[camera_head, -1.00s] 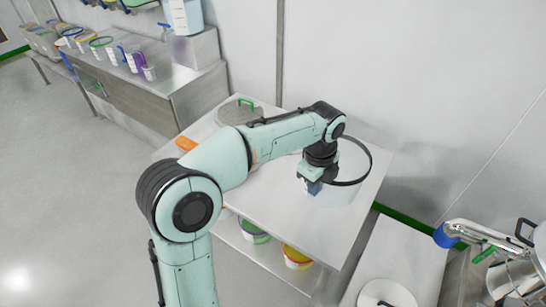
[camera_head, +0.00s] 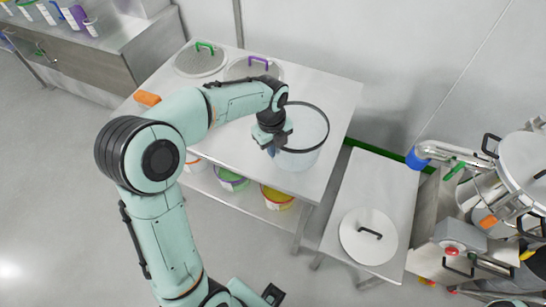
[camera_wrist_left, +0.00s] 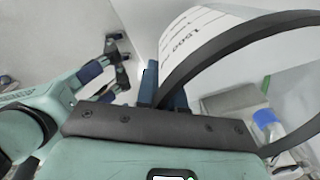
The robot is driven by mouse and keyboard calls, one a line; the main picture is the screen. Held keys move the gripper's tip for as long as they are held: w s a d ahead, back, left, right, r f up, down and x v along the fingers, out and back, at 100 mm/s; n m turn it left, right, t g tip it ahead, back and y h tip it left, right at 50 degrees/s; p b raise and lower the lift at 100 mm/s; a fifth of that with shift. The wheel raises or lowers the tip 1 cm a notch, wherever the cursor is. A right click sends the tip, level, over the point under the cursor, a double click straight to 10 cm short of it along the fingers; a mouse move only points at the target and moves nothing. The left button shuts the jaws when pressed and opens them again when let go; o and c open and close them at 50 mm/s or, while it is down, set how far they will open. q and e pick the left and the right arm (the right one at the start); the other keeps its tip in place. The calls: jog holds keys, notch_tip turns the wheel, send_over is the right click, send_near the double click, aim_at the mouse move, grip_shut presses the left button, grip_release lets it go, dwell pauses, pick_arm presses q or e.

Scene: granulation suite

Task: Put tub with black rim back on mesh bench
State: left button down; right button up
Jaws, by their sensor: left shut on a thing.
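The tub with black rim (camera_head: 307,130) is a pale, see-through tub at the right part of the mesh bench (camera_head: 335,100). My left gripper (camera_head: 272,143) is shut on the tub's left wall at the rim. In the left wrist view the black rim (camera_wrist_left: 215,42) and a white printed label (camera_wrist_left: 190,38) are close to the fingers. I cannot tell whether the tub's base touches the bench top. My right gripper (camera_head: 272,294) is low at the bottom edge of the head view, away from the tub; its jaw opening is unclear.
Two mesh lids, one with a green handle (camera_head: 200,62) and one with a purple handle (camera_head: 252,70), lie at the bench's back. An orange object (camera_head: 147,98) is at its left. Tubs stand on the shelf below. A lower table (camera_head: 370,190) bears a round lid (camera_head: 368,237).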

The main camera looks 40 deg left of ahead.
aim_at(274, 161)
pick_arm(q)
jog(key=shift+f, duration=2.55)
pick_arm(e)
jog(key=shift+s+f, duration=0.15)
jog(key=shift+f, duration=0.15)
pick_arm(q)
jog(key=shift+f+b, duration=0.2)
jog(key=shift+b, duration=0.15)
jog(key=c, duration=1.3)
grip_release()
jog(key=shift+r, duration=0.1)
pick_arm(e)
jog(key=shift+s+f, duration=0.1)
pick_arm(q)
jog(key=shift+o, duration=0.2)
jog(key=shift+r, duration=0.1)
jog(key=shift+r, duration=0.35)
notch_tip(274, 161, up, 11)
jog(key=p, duration=0.1)
jog(key=shift+s+r+p, duration=0.2)
jog(key=shift+s+p, duration=0.05)
jog(key=shift+p, duration=0.1)
pick_arm(e)
jog(key=shift+w+r, duration=0.65)
jog(key=shift+r, duration=0.35)
